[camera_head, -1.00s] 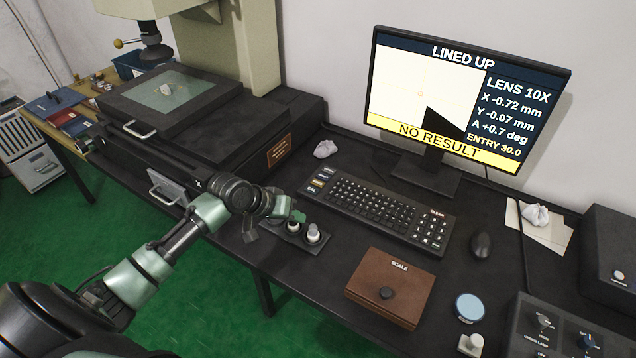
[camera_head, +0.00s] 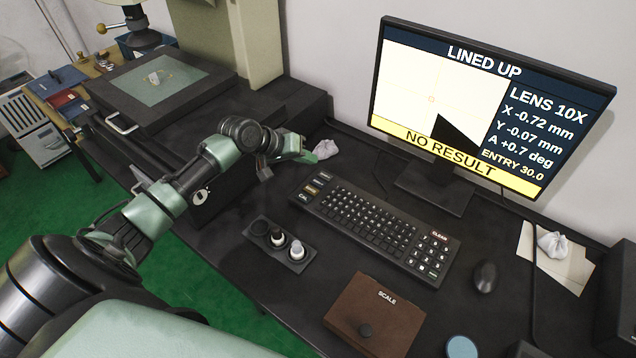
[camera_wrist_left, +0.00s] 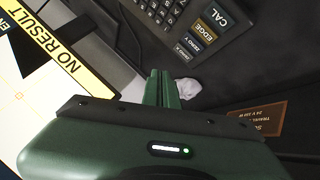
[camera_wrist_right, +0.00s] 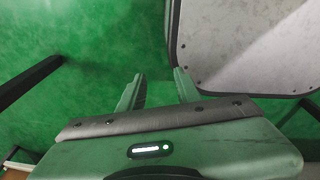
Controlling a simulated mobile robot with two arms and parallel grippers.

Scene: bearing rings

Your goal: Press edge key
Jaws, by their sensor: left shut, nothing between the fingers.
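In the head view the EDGE key (camera_head: 312,190) is at the left end of the keyboard (camera_head: 370,222). My left gripper (camera_head: 312,157) is shut and empty, raised behind the keyboard's left end, apart from the keys. Its closed fingers (camera_wrist_left: 163,80) show in the left wrist view. My right gripper (camera_wrist_right: 156,86) is open and empty above the green floor, outside the head view.
The monitor (camera_head: 490,110) reads "LINED UP" and "NO RESULT". Crumpled white paper (camera_head: 325,149) lies near my left gripper.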

